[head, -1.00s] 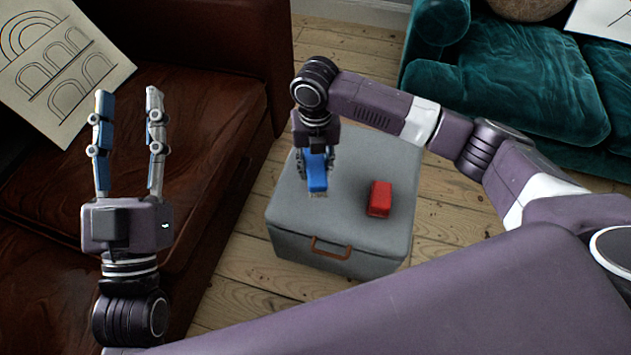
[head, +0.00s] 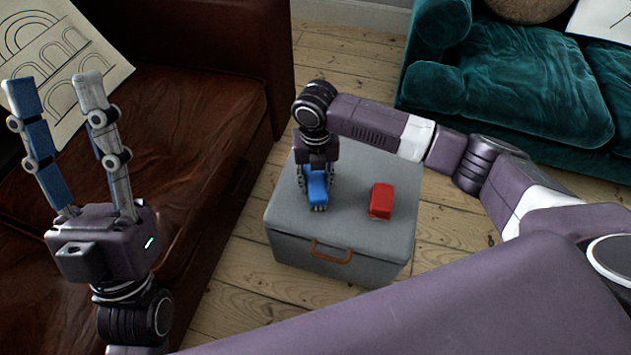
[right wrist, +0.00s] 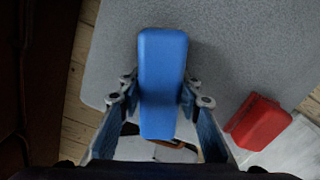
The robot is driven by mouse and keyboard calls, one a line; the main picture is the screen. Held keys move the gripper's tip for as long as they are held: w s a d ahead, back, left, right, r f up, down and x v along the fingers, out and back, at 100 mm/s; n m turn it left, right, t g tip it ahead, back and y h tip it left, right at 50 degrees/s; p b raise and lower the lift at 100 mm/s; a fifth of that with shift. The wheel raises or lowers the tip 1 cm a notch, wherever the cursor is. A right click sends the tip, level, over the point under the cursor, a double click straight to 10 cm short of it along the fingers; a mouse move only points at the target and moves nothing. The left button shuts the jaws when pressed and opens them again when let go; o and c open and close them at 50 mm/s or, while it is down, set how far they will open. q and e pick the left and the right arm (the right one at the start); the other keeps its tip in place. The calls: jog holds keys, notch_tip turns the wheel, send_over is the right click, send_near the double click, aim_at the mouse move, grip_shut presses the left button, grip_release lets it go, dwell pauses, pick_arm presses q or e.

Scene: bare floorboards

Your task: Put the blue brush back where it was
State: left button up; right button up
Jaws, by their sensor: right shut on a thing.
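The blue brush (head: 317,187) is on or just above the top of a grey box-like ottoman (head: 362,236); I cannot tell if it touches. Its bristles show at the near end in the head view. My right gripper (head: 318,184) is shut on the brush from above. In the right wrist view the blue back of the brush (right wrist: 162,80) lies between the two fingers (right wrist: 158,96). My left gripper (head: 58,98) is open and empty, raised in front of the brown leather sofa at the left.
A red block-shaped thing (head: 381,201), also in the right wrist view (right wrist: 259,122), sits on the ottoman right of the brush. A brown leather sofa (head: 190,110) stands left, a teal sofa (head: 520,80) back right. Drawn-on paper (head: 95,60) lies on the brown sofa. Floorboards between are clear.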

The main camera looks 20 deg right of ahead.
jog(key=shift+f, duration=0.15)
jog(key=o, duration=1.1)
